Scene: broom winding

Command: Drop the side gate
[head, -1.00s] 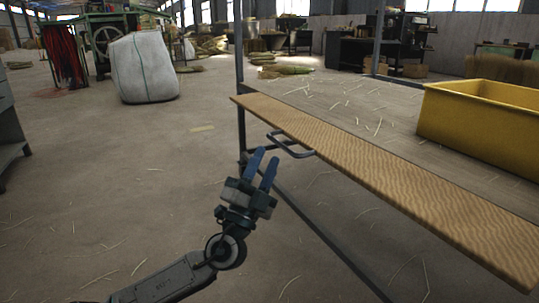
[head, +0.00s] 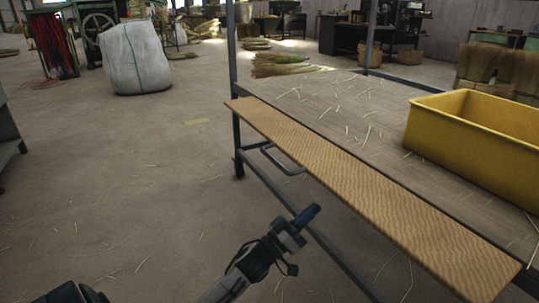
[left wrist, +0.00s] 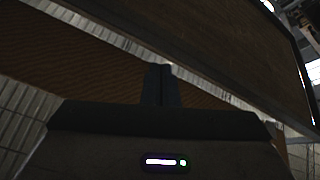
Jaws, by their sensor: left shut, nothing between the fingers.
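The side gate is a long light-brown wooden board (head: 350,180) along the near long side of a work table or cart (head: 345,108). It runs from upper left to lower right, flush with the table edge. I cannot tell its exact tilt. A dark bar handle (head: 280,160) sits just below its far end. My left gripper (head: 313,210) is below the gate's near edge, right of and nearer than the handle, apart from it. Its blue fingers are together and empty. In the left wrist view the shut fingers (left wrist: 160,85) point up toward brown panels (left wrist: 210,40). My right gripper is not seen.
A yellow bin (head: 470,130) stands on the table's right part, among loose straws. A dark post (head: 232,50) rises at the table's far left corner. A white sack (head: 137,58) stands at the back left. The floor left of the table is open.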

